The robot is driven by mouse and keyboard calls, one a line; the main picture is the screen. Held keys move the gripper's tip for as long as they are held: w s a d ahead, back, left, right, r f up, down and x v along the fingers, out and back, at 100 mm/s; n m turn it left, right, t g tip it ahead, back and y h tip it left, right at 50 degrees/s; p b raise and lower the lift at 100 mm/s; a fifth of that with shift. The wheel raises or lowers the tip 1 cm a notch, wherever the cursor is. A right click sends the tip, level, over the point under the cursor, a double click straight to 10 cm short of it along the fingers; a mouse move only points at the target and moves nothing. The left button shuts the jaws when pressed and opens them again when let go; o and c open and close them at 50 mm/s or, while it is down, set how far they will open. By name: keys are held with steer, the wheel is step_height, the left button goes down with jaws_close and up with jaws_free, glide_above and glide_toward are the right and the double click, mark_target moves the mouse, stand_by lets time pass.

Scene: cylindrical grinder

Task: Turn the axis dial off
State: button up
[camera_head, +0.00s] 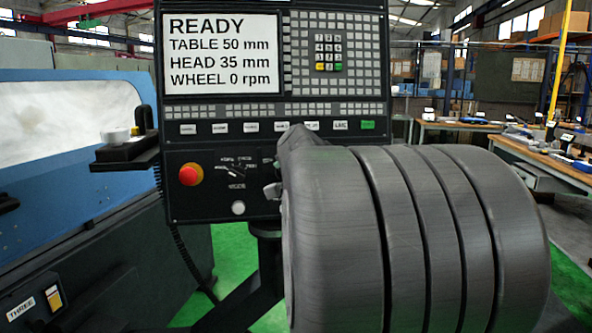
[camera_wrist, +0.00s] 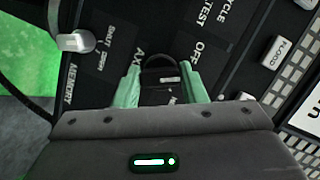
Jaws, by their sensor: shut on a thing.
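The axis dial (camera_wrist: 160,75) is a dark knob with a rounded top on the black panel, seen in the wrist view. The partly covered letters "AXI" show left of it and "OFF" to its upper right. My gripper (camera_wrist: 160,84) has pale green fingers, one on each side of the dial, and is shut on it. A small light mark shows on the dial. I cannot tell for sure which label it points at. In the head view my arm hides this dial and most of the gripper.
The control panel (camera_head: 205,151) has a red emergency button (camera_head: 190,174), another rotary selector (camera_head: 237,171) and a screen (camera_head: 222,53) reading READY, wheel 0 rpm. A silver knob (camera_wrist: 76,41) and a FLOOD button (camera_wrist: 275,52) are near the gripper. A blue machine (camera_head: 60,150) stands left.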

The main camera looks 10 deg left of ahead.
steer(key=shift+n+h+p, duration=0.4)
steer(key=shift+n+p, duration=0.05)
steer(key=shift+n, duration=0.55)
steer(key=o, duration=1)
steer(key=v, duration=1.4)
steer(key=shift+w, duration=0.1)
